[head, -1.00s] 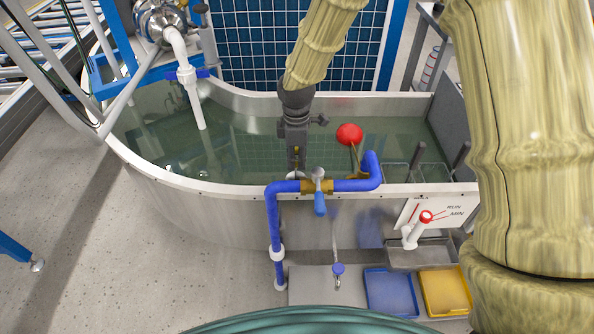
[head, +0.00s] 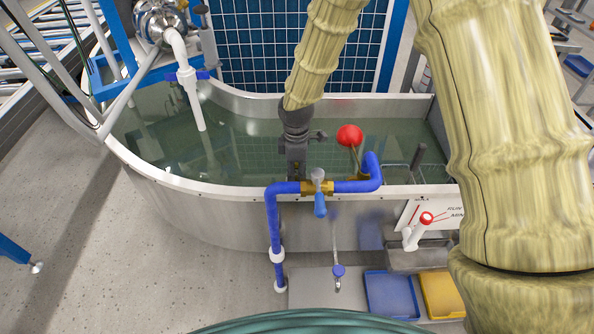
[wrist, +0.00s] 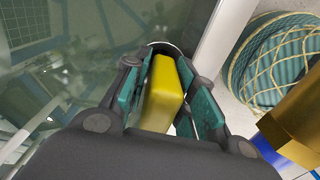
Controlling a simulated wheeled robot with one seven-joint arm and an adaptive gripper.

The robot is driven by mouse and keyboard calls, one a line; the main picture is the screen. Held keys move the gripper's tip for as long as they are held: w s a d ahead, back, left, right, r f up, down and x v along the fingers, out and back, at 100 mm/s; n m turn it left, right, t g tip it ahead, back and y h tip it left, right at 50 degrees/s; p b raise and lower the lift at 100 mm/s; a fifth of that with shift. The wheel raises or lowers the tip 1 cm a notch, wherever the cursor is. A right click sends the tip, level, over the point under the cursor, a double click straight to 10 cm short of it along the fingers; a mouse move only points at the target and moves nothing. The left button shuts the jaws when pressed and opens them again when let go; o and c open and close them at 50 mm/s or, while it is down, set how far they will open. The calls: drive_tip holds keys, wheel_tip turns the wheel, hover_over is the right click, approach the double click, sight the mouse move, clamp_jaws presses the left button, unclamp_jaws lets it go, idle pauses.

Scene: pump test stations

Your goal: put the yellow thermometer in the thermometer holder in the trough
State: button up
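My gripper (head: 296,168) points down over the near side of the water-filled trough (head: 205,205), just behind the blue pipe's brass valve. In the wrist view the yellow thermometer (wrist: 166,92) sits between the teal finger pads, and the gripper looks shut on it. Its far end is hidden. A thin white rim (wrist: 163,44), perhaps the thermometer holder, curves just beyond the thermometer beside the trough wall. I cannot tell whether the thermometer is inside it. In the head view my gripper and the valve hide the thermometer and that spot.
The blue pipe (head: 271,222) with its brass valve (head: 318,187) crosses the trough's front rim close to my gripper. A red float ball (head: 349,135) is just right of it. A blue tray (head: 391,294) and a yellow tray (head: 442,293) lie below. Open water is to the left.

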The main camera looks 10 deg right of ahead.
drive_tip(key=shift+o, duration=0.8)
drive_tip(key=shift+r, duration=0.1)
wheel_tip(320, 180, up, 12)
drive_tip(key=shift+r+p, duration=0.1)
drive_tip(key=shift+p, duration=0.45)
